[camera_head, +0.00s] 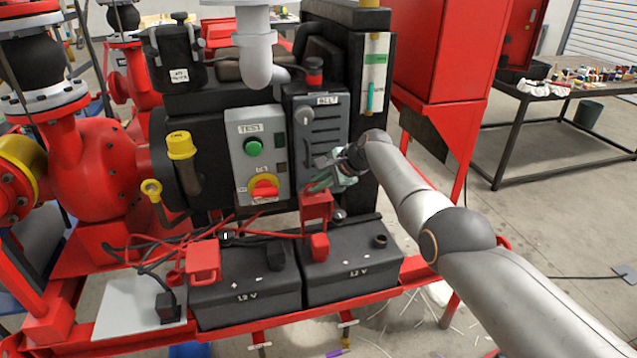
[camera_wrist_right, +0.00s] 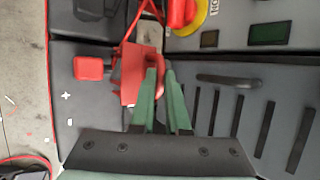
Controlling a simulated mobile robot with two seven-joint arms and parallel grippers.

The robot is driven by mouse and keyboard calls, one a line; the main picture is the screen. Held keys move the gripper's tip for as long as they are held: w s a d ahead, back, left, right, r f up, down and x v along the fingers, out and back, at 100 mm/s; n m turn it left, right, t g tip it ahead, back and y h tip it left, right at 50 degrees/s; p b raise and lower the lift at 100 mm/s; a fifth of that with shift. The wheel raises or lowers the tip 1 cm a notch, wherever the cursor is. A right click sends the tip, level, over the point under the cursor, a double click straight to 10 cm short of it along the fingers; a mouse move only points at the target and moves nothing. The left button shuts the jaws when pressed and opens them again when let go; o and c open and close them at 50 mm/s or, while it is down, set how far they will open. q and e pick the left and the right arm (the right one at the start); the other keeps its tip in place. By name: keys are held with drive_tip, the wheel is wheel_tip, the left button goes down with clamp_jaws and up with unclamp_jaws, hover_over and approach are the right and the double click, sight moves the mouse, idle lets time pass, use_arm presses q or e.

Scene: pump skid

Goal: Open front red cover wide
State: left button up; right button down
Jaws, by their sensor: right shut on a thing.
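A red cover (camera_head: 316,204) stands raised above the rear part of the right-hand black battery (camera_head: 350,270). My right gripper (camera_head: 317,186), with green fingers, reaches it from the upper right and is shut on its upper edge. In the right wrist view the red cover (camera_wrist_right: 136,82) sits at the tips of the gripper fingers (camera_wrist_right: 158,66), which partly hide it. Another red cover (camera_head: 203,261) is on the left-hand battery (camera_head: 246,288), over its left terminal. My left gripper is not in view.
The grey control panel (camera_head: 237,148) with a green button and a red-yellow switch is close behind the gripper, beside the slotted grey box (camera_head: 323,140). Red cables (camera_head: 262,216) run behind the batteries. The red frame rail (camera_head: 330,304) borders the front.

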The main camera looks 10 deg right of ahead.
drive_tip(key=shift+r, duration=0.15)
drive_tip(key=c, duration=0.9)
unclamp_jaws()
drive_tip(key=shift+p+v, duration=2)
drive_tip(key=shift+v, duration=4.25)
drive_tip(key=shift+d, duration=0.1)
